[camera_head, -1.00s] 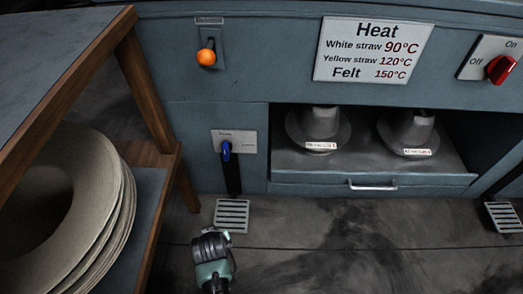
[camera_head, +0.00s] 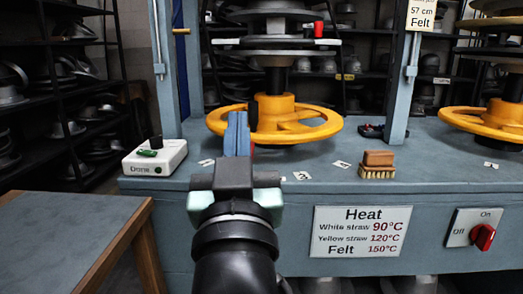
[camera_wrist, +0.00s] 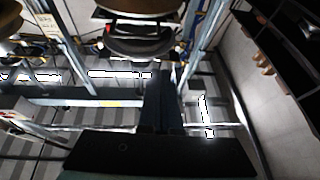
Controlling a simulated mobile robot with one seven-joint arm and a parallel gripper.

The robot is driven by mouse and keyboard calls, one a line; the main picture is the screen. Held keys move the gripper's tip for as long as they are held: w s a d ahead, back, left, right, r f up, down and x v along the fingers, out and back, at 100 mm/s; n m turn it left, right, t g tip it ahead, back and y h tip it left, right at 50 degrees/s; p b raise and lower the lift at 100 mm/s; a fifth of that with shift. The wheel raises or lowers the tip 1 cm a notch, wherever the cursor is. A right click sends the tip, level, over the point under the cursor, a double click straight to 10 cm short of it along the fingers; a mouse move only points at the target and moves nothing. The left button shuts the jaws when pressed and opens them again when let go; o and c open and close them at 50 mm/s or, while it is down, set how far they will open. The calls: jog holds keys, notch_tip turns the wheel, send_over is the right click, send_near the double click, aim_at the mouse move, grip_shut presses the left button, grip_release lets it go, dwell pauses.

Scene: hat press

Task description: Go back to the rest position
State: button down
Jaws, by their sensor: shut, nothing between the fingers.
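My gripper (camera_head: 238,133) stands up in the middle of the head view, in front of the press bench (camera_head: 165,184). Its blue fingers are together with nothing between them. In front of the fingertips, in the head view, is the left yellow handwheel (camera_head: 325,126) of the press; I cannot tell how far apart they are. In the wrist view the dark fingers (camera_wrist: 161,85) point away, toward the press frame. My own wrist hides part of the bench front.
A white control box (camera_head: 155,157) sits on the bench's left end. A brush (camera_head: 377,166) and small paper tags lie on the bench. A second handwheel (camera_head: 490,119) is at right. A wooden-edged table (camera_head: 65,230) stands front left. Dark shelves with hat blocks line the back.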

jog(key=s+d+r+m+t+h+p, duration=0.1)
jog(key=s+d+r+t+p, duration=0.1)
jog(key=s+r, duration=0.5)
jog(key=s+d+r+t+p, duration=0.1)
jog(key=s+r+t, duration=0.2)
jog(key=s+r, duration=0.45)
notch_tip(320, 180, up, 37)
jog(key=w+p, duration=0.2)
jog(key=p, duration=3.4)
jog(key=shift+w+a+r, duration=0.15)
jog(key=shift+w+r, duration=0.05)
jog(key=shift+w, duration=0.2)
